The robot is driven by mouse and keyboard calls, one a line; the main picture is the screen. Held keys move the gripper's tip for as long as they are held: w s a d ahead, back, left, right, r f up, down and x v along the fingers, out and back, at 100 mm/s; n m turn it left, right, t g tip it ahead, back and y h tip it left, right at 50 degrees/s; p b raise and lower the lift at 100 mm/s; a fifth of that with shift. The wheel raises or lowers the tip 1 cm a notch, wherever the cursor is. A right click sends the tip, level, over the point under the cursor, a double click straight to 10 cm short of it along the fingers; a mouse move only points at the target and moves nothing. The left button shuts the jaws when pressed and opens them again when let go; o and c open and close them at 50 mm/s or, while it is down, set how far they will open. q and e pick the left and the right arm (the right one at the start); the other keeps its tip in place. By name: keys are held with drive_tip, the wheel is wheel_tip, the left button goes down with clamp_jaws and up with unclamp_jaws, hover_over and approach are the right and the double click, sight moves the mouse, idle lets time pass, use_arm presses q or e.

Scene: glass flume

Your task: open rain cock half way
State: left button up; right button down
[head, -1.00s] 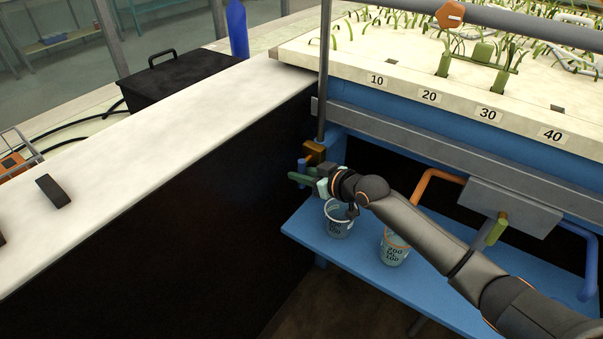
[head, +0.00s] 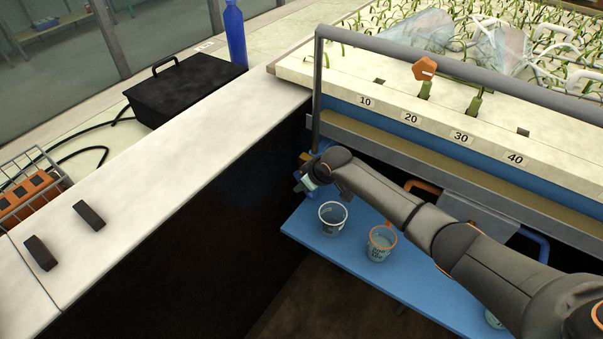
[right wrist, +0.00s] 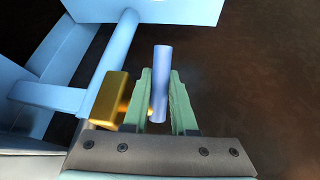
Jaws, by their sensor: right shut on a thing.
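The rain cock shows in the right wrist view as a brass body (right wrist: 111,98) beside a light blue pipe, with a lilac-blue lever (right wrist: 161,80). My right gripper (right wrist: 162,100) has its two green fingers on either side of this lever and is shut on it. The brass body is just left of the fingers. In the head view my right gripper (head: 303,182) is at the flume's near left corner post, and my wrist hides most of the cock. How far the cock is turned cannot be told. My left gripper is not in view.
A blue shelf (head: 308,241) below the gripper holds a pale cup (head: 333,218) and an orange-rimmed cup (head: 381,243). A white-topped counter (head: 180,165) with a dark side stands close on the left. The grey flume rail (head: 450,68) runs above my arm.

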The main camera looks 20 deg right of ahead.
drive_tip(key=shift+s+d+r+g+h+p, duration=0.1)
drive_tip(key=shift+g+h+p, duration=0.15)
drive_tip(key=shift+g+h, duration=0.15)
drive_tip(key=shift+s+d+r+g+h+p, duration=0.1)
drive_tip(key=shift+g+h+p, duration=0.2)
drive_tip(key=shift+g, duration=0.1)
drive_tip(key=shift+f, duration=0.1)
drive_tip(key=c, duration=1)
unclamp_jaws()
drive_tip(key=p+v, duration=0.2)
drive_tip(key=v, duration=1)
drive_tip(key=shift+r, duration=0.3)
